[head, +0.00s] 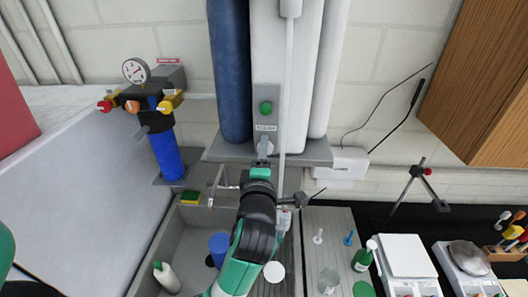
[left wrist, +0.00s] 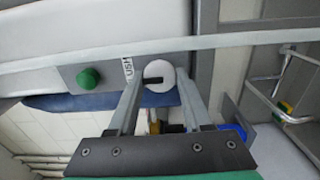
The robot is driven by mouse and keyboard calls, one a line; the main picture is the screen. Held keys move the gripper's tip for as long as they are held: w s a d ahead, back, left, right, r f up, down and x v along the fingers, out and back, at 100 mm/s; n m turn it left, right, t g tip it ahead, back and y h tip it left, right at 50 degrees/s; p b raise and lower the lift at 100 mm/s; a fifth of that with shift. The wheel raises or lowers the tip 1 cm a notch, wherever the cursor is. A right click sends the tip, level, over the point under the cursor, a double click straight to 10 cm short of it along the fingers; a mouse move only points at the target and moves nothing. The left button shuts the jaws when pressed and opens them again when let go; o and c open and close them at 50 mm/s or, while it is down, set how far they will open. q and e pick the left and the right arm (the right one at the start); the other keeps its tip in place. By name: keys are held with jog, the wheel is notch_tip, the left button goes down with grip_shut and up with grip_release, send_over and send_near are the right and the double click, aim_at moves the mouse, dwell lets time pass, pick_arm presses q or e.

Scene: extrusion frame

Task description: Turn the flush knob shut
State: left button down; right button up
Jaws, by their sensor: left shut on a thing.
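The flush knob (left wrist: 159,72) is a pale round knob with a dark mark across its face. It sits on a grey panel (left wrist: 68,72) beside a green button (left wrist: 89,78) and a partly readable label. In the head view the knob (head: 264,141) is just below the "FLUSH" label, partly hidden by my gripper. My left gripper (head: 264,157) reaches up to it from below. In the left wrist view the fingers (left wrist: 160,84) lie on either side of the knob, shut on it. My right gripper is not in view.
Blue and white cylinders (head: 229,70) stand above a grey shelf (head: 225,150). A gauge assembly (head: 136,72) with a blue filter (head: 166,155) is at the left. A sink with bottles lies below. Scales (head: 405,262) stand at the right.

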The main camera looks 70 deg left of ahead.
pick_arm(q)
jog(key=shift+c, duration=1.8)
grip_release()
jog(key=b+v, duration=0.1)
jog(key=v, duration=1)
jog(key=shift+s+d, duration=0.2)
jog(key=shift+d, duration=0.1)
